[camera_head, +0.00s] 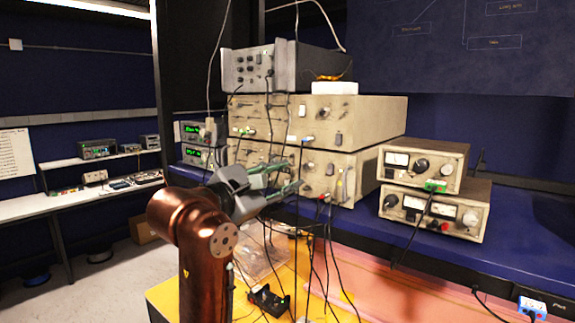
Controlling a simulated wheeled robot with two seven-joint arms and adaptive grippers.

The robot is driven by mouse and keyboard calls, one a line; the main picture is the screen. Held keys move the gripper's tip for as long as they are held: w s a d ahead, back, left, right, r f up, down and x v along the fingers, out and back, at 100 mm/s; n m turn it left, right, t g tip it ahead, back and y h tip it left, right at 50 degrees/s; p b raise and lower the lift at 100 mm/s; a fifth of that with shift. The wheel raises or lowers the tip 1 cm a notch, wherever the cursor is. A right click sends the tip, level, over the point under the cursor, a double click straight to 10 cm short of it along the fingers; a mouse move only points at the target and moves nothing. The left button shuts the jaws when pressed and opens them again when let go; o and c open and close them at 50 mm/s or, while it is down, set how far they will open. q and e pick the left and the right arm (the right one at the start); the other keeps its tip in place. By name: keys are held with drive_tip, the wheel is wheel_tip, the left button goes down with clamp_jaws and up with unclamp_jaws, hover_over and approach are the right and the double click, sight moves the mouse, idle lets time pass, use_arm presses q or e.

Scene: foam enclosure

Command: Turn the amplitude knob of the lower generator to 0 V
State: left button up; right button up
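Two wide beige instruments are stacked in the middle, an upper one (377,116) and a lower one (350,168). Two smaller beige units with meters stand stacked to the right, an upper one (455,163) and a lower one (470,209). I cannot tell for sure which stack holds the named generator, and no knob label is readable.
A grey instrument (262,69) tops the middle stack, and small units with green displays (198,132) stand to its left. Dark cables hang before the panels. The blue bench (420,254) is mostly clear at right. A black tray-like object (268,299) lies below.

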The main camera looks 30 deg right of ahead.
sight(306, 167)
drive_tip(key=x, duration=0.3)
drive_tip(key=p+x, duration=0.1)
drive_tip(key=x, duration=0.3)
drive_tip(key=shift+w+a, duration=0.1)
drive_tip(key=shift+w, duration=0.3)
drive_tip(key=shift+w+d, duration=0.1)
drive_tip(key=shift+d, duration=0.3)
use_arm(q)
drive_tip(key=shift+s+r, duration=0.6)
drive_tip(key=shift+s, duration=0.25)
use_arm(e)
clamp_jaws()
